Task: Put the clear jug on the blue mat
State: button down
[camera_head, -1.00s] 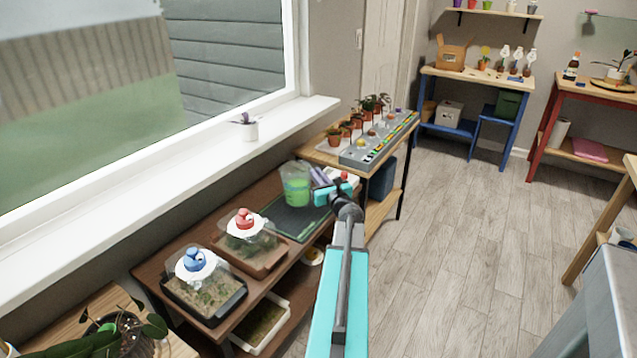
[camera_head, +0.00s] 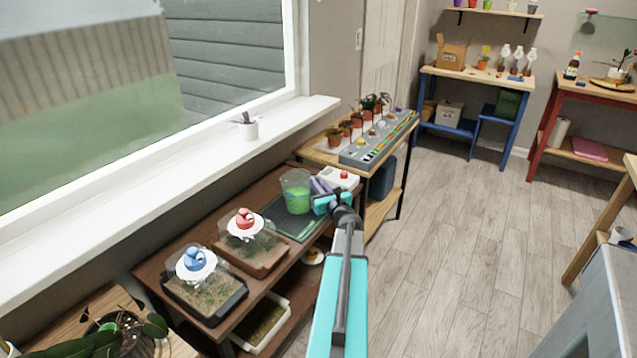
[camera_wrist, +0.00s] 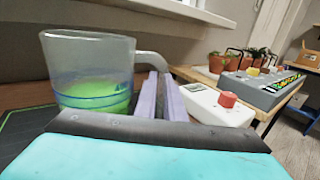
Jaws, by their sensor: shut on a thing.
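The clear jug (camera_head: 296,192) holds green liquid and looks upright, over the dark green mat on the brown bench below the window. It also shows in the wrist view (camera_wrist: 88,65), with its handle towards the fingers. My gripper (camera_head: 319,187) is right of the jug, and its purple fingers (camera_wrist: 166,90) are shut on the handle. The jug's base is partly hidden in the wrist view, and I cannot tell whether it touches the mat. I make out no blue mat; the mat under the jug (camera_head: 282,226) looks dark green with a pale edge.
A white device with a red button (camera_head: 340,179) stands just behind my gripper. Two clear-lidded trays, red-topped (camera_head: 248,248) and blue-topped (camera_head: 203,285), stand nearer on the bench. A grey panel (camera_head: 375,145) and small potted plants are beyond. The floor at right is clear.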

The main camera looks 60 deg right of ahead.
jog(key=c, duration=1.9)
grip_release()
jog(key=shift+o, duration=0.2)
jog(key=shift+r, duration=0.1)
jog(key=b+v, duration=0.1)
jog(key=v, duration=1.1)
